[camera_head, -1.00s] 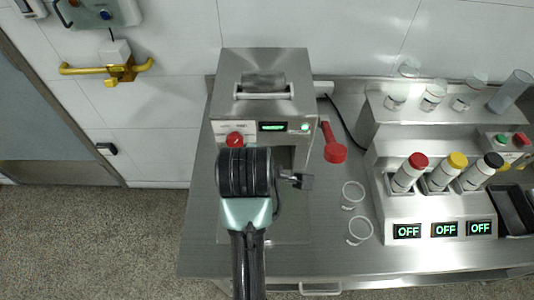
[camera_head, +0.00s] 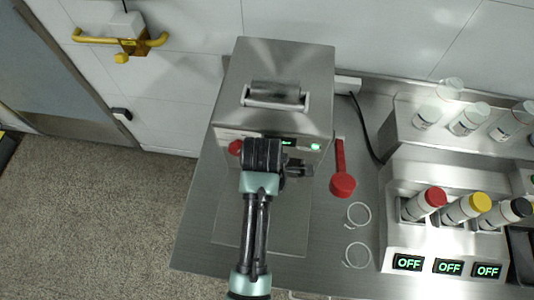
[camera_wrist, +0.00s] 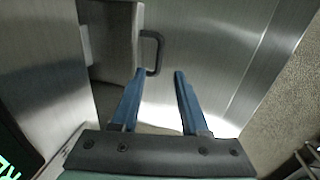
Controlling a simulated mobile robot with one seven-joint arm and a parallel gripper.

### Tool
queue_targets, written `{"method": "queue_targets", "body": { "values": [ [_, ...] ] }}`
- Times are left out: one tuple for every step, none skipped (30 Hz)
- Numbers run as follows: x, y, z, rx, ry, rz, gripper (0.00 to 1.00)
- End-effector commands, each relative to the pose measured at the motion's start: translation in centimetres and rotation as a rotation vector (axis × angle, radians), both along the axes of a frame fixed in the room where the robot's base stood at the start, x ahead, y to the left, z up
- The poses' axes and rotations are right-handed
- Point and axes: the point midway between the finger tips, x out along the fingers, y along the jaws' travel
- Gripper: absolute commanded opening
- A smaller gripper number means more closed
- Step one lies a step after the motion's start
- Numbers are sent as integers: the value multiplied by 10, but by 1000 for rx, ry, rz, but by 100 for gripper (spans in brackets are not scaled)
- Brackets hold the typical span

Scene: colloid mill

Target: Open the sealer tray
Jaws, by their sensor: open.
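The sealer (camera_head: 275,75) is a brushed-steel box with a lit green display (camera_head: 288,142) and a red knob (camera_head: 236,147) on its front. In the head view my arm covers much of its lower front, and my fingertips are hidden. In the wrist view my gripper (camera_wrist: 159,72) is open and empty, with two blue fingers apart. A dark U-shaped handle (camera_wrist: 154,50), apparently the sealer tray's, lies just beyond the fingertips, nearer the left finger. It sits beside a steel block (camera_wrist: 108,40). I cannot tell whether the fingers touch it.
A red-handled tool (camera_head: 341,180) and two clear rings (camera_head: 358,214) lie right of the sealer on the steel table (camera_head: 195,235). A steel dispenser (camera_head: 400,232) with capped bottles and OFF displays stands farther right. Open floor (camera_head: 100,215) lies left.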

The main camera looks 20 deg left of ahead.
Motion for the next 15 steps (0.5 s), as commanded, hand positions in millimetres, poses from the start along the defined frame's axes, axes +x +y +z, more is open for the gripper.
{"method": "queue_targets", "body": {
  "values": [
    [1, 0, -10, -1, 4, 0, 45],
    [2, 0, -16, -2, 4, 0, 45],
    [4, 1, -23, -2, 2, 0, 45],
    [4, 1, -28, -2, 3, 0, 45],
    [5, 1, -33, -2, 3, 0, 45],
    [6, 2, -38, -1, 1, 0, 45],
    [7, 2, -43, -2, 2, 0, 45],
    [8, 2, -46, -1, 0, 0, 45],
    [9, 2, -50, -1, 0, 0, 45],
    [10, 3, -52, -1, -1, 0, 45],
    [10, 3, -55, -1, -1, 0, 45],
    [10, 3, -57, -1, -1, 0, 45],
    [11, 3, -59, 0, -2, 0, 45],
    [11, 3, -60, 0, -2, 0, 45],
    [11, 3, -62, 1, -2, 0, 45]
  ]
}}
